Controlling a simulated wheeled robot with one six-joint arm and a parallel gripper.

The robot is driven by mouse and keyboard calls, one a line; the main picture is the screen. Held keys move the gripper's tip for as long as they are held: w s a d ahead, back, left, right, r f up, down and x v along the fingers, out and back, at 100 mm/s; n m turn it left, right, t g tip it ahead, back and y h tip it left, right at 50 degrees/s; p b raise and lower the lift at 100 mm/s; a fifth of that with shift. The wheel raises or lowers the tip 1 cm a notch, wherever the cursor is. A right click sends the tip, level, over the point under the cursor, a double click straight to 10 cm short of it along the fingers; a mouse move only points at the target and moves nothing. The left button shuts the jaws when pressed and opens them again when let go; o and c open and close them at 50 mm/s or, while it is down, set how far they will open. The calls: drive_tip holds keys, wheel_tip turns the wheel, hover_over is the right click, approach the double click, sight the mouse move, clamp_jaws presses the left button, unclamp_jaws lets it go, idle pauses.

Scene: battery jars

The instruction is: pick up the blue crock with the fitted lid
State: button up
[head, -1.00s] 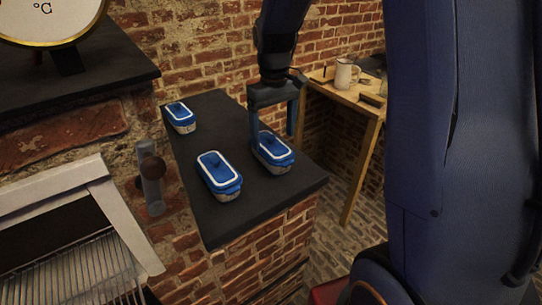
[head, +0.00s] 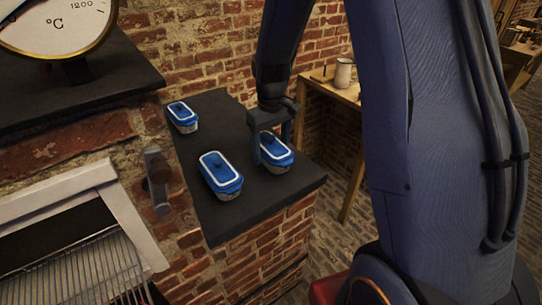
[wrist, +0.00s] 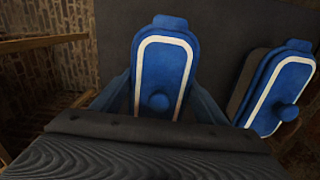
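My gripper (head: 271,150) points down at the right-hand crock (head: 279,153), with one finger on each side. In the wrist view that crock (wrist: 163,60) lies between my fingers, its round knob towards me. I cannot tell whether the fingers press on it. A second crock (head: 221,176) stands just left of it and also shows at the right of the wrist view (wrist: 277,90). The third crock (head: 183,117) is at the back left. The right-hand crock's lid looks seated.
A brick wall (head: 200,55) is behind the slab. A large dial (head: 60,25) stands on a ledge at the left, above a grate (head: 85,270). A wooden table (head: 335,88) with a mug (head: 343,73) is beyond the slab, to the right.

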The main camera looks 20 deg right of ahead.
drive_tip(key=c, duration=1)
drive_tip(key=shift+r, duration=0.15)
drive_tip(key=shift+c, duration=0.2)
